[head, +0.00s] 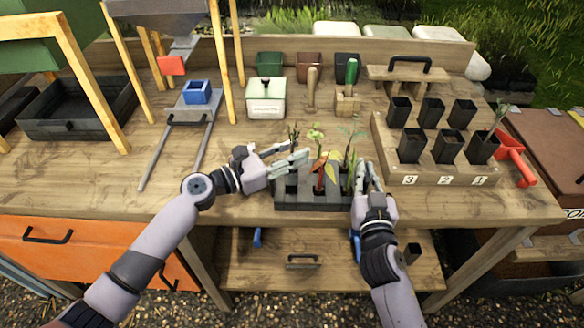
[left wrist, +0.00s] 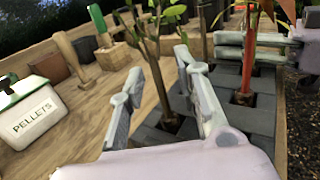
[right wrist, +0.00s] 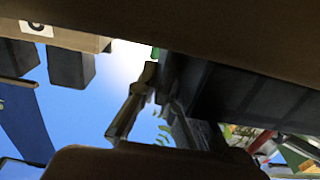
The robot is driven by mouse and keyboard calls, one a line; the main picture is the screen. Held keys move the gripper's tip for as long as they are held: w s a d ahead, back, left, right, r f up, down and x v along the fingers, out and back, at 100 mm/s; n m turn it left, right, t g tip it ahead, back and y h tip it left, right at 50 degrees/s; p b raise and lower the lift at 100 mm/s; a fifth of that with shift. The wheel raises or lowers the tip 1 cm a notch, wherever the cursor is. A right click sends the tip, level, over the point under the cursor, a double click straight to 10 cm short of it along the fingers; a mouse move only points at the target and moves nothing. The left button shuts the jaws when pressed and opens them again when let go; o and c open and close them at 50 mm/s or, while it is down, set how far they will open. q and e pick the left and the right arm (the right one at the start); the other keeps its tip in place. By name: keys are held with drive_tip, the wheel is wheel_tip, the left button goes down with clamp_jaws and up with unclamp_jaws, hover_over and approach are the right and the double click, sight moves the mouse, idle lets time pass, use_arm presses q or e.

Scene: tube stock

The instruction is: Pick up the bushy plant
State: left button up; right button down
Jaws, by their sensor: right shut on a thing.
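The bushy plant (head: 293,133) has thin branching stems and stands upright at the back left of a grey celled tray (head: 290,205). In the left wrist view its brown stem (left wrist: 157,75) rises from a cell between the fingers of my left gripper (left wrist: 160,75), which are apart. My left gripper (head: 295,156) reaches in from the left, low over the tray. My right gripper (head: 364,178) is at the tray's right end and seems shut on its end wall; the exact contact is hard to see. In the right wrist view the dark tray (right wrist: 240,95) is beside the fingers.
A red-stemmed plant (head: 319,178), a green-leaved plant (head: 316,133) and a right-hand plant (head: 349,170) share the tray closely. A pellets box (head: 266,105) stands behind. A stepped wooden rack (head: 405,181) with black pots is at right. Bench is clear left of the tray.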

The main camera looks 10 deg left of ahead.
use_arm(q)
drive_tip(key=shift+c, duration=0.2)
clamp_jaws()
drive_tip(key=shift+r, duration=0.1)
wheel_tip(320, 180, up, 10)
drive_tip(key=shift+f, duration=0.1)
idle(0.5)
use_arm(e)
drive_tip(key=c, duration=1.7)
unclamp_jaws()
drive_tip(key=shift+o, duration=0.2)
